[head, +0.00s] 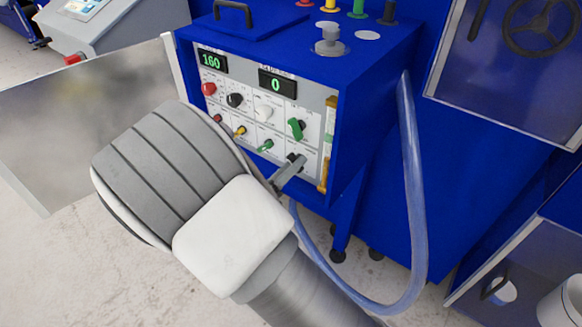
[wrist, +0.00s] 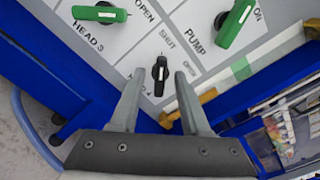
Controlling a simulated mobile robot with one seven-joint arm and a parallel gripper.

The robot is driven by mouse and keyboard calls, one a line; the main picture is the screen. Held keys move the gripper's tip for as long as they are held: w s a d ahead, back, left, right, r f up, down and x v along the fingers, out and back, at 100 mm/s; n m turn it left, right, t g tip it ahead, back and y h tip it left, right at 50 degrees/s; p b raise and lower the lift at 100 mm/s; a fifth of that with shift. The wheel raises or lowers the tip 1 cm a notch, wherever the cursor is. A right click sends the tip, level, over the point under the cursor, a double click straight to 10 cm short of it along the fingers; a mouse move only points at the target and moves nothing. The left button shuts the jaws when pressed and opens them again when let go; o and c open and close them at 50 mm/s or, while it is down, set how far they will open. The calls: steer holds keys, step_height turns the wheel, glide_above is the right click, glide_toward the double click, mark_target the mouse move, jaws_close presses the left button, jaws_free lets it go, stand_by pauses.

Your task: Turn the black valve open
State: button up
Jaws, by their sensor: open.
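The black valve (wrist: 160,80) is a small black lever handle with a white mark on a pale labelled panel. In the wrist view it stands upright in the picture, its upper end toward the printed word SHUT, with OPEN printed to its right. My gripper (wrist: 159,74) is open, one finger on each side of the handle, with a visible gap on both sides. In the head view my gripper (head: 285,174) reaches the lower right of the control panel (head: 262,103).
A green pump handle (wrist: 236,22) and a green HEAD 3 handle (wrist: 99,14) sit near the valve. A yellow-brown bar (head: 323,176) edges the panel's right side. A clear hose (head: 411,170) hangs right of the blue machine (head: 358,90). An open door panel (head: 90,115) stands at left.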

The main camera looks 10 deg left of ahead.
jaws_close()
steer(key=shift+m, duration=0.4)
steer(key=shift+m+b, duration=4.25)
steer(key=shift+m, duration=4.35)
jaws_free()
